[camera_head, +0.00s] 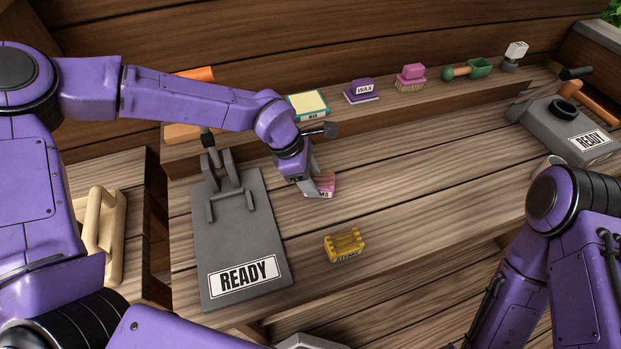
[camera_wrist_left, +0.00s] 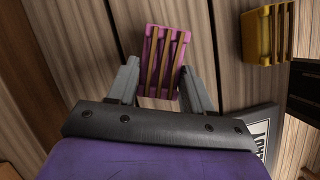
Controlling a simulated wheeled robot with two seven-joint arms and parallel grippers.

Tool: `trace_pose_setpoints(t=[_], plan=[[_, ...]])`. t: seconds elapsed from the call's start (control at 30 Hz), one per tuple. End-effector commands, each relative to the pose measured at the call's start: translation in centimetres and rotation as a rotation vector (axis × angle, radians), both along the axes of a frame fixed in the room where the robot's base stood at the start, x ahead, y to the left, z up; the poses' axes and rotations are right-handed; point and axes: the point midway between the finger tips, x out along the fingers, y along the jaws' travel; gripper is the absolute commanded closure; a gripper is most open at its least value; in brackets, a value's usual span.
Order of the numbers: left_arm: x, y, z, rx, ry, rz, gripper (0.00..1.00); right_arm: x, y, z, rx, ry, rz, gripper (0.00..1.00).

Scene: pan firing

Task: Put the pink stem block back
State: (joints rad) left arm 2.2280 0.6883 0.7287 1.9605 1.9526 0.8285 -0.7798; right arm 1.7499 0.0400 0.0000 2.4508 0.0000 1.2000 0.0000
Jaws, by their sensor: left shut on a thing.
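The pink stem block (camera_head: 325,184) is between the fingers of my left gripper (camera_head: 304,188), over the wooden bench right of the grey READY stand. In the left wrist view the pink block (camera_wrist_left: 166,58) shows brown stems lying along it, and the left gripper (camera_wrist_left: 158,88) is shut on it. Part of the block is hidden by the fingers in the head view. Whether it touches the bench I cannot tell. My right arm shows at the lower right, but its gripper is not seen clearly.
A yellow block (camera_head: 345,245) sits on the bench nearer the front. The grey READY stand (camera_head: 240,235) is at left, another grey READY device (camera_head: 560,125) at far right.

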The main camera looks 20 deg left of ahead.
Motion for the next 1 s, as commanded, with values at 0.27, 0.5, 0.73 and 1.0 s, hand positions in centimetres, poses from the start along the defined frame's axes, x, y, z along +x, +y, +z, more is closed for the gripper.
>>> trace_pose_setpoints(t=[0.27,0.5,0.73,1.0], plan=[[-0.1,0.0,-1.6,-0.001,-0.001,-0.001,0.85,0.0,0.0,0.1,0.0,-0.001,0.0,0.47],[-0.1,0.0,-1.9,-0.001,0.0,-0.001,0.4,0.0,0.0,0.0,-0.001,-0.001,0.0,0.47],[-0.1,0.0,-1.9,-0.001,0.0,-0.001,0.24,0.0,0.0,0.0,-0.001,-0.001,0.0,0.47],[-0.1,0.6,0.2,-0.004,-0.004,0.002,0.24,0.0,0.0,-0.1,-0.001,-0.001,0.0,0.47]])
